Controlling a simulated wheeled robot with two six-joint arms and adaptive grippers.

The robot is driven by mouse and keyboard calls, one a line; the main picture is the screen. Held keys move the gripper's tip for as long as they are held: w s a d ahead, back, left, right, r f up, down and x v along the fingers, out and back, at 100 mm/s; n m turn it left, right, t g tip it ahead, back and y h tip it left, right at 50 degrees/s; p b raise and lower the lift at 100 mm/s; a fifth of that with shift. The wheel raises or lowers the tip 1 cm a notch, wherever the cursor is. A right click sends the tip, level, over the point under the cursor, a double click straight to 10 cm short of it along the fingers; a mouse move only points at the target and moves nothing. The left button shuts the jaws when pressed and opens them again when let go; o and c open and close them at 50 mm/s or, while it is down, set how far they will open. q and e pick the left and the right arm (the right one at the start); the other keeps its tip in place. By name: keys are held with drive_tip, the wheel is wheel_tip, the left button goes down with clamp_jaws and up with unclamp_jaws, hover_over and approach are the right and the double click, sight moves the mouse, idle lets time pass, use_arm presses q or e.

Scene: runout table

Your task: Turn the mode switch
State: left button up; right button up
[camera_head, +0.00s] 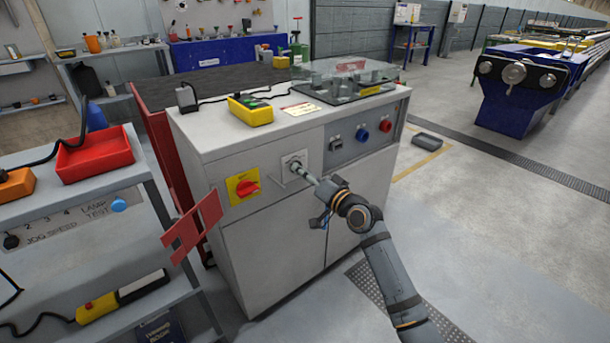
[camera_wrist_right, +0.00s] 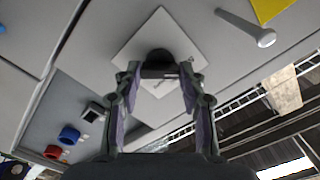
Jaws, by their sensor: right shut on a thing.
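The mode switch is a dark knob (camera_wrist_right: 158,62) in the middle of a square pale plate (camera_wrist_right: 135,48). The plate also shows on the upper front of the grey cabinet (camera_head: 303,157) in the head view. My right gripper (camera_head: 300,170) reaches the plate from the lower right. In the wrist view the fingers of my right gripper (camera_wrist_right: 160,78) are closed on the knob from both sides. The fingers hide the knob in the head view. The knob's pointing direction is not clear. My left gripper is not in view.
A thin bar handle (camera_wrist_right: 245,27) sticks out close by. On the right a grey panel (camera_head: 343,152) carries a blue knob (camera_head: 362,135) and a red knob (camera_head: 386,126). A yellow box (camera_head: 250,111) sits on top.

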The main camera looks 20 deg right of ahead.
drive_tip(key=shift+f, duration=0.15)
drive_tip(key=o, duration=1.2)
drive_tip(key=shift+c, duration=0.2)
drive_tip(key=v, duration=1.2)
